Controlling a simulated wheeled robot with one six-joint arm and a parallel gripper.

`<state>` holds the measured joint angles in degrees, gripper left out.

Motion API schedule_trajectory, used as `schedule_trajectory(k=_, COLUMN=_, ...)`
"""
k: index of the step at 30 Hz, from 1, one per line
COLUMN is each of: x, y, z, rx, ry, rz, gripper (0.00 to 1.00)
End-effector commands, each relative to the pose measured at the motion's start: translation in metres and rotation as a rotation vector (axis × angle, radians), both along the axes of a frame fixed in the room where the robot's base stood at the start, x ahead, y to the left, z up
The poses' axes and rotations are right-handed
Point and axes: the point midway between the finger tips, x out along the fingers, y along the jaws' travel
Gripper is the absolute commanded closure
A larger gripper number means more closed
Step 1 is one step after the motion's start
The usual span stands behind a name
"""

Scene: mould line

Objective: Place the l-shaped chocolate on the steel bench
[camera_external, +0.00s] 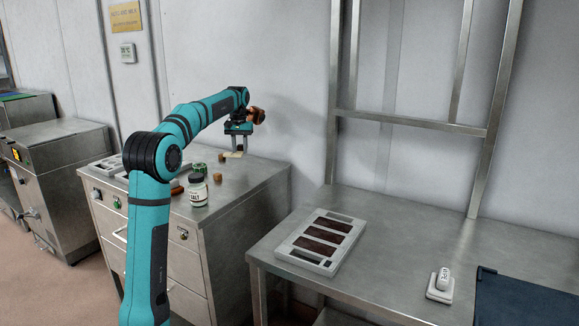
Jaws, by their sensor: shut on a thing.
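My gripper (239,153) points down above the back right of the drawer cabinet's steel top. Small brown blocks stand on the cabinet top, one (222,158) just left of the gripper and one (218,177) nearer the front. The steel bench (395,228) is at the right, apart from the cabinet and well away from my gripper.
The drawer cabinet (262,175) also holds a white-labelled jar (198,191), a green-topped container (199,168) and a pale tray (105,166). On the bench are a mould tray with dark bars (343,225), a white device (441,285) and a dark mat (520,300). An upright metal frame (410,122) stands behind.

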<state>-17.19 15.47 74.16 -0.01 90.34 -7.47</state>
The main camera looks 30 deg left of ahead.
Motion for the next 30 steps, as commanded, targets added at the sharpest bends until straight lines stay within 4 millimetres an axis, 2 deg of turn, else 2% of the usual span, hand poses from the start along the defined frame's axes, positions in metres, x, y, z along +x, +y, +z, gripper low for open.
schedule_trajectory(k=1, x=0.004, y=-0.022, z=0.0, rx=0.0, ry=0.0, rz=0.022, gripper=1.0)
schedule_trajectory(k=3, x=0.009, y=-0.048, z=0.0, rx=0.0, ry=0.0, rz=0.064, gripper=1.0)
schedule_trajectory(k=14, x=0.017, y=-0.183, z=-0.001, rx=0.0, ry=0.0, rz=0.286, gripper=1.0)
schedule_trajectory(k=23, x=0.006, y=-0.293, z=-0.001, rx=0.0, ry=0.0, rz=0.472, gripper=1.0)
schedule_trajectory(k=30, x=-0.016, y=-0.379, z=-0.002, rx=-0.001, ry=0.001, rz=0.619, gripper=1.0)
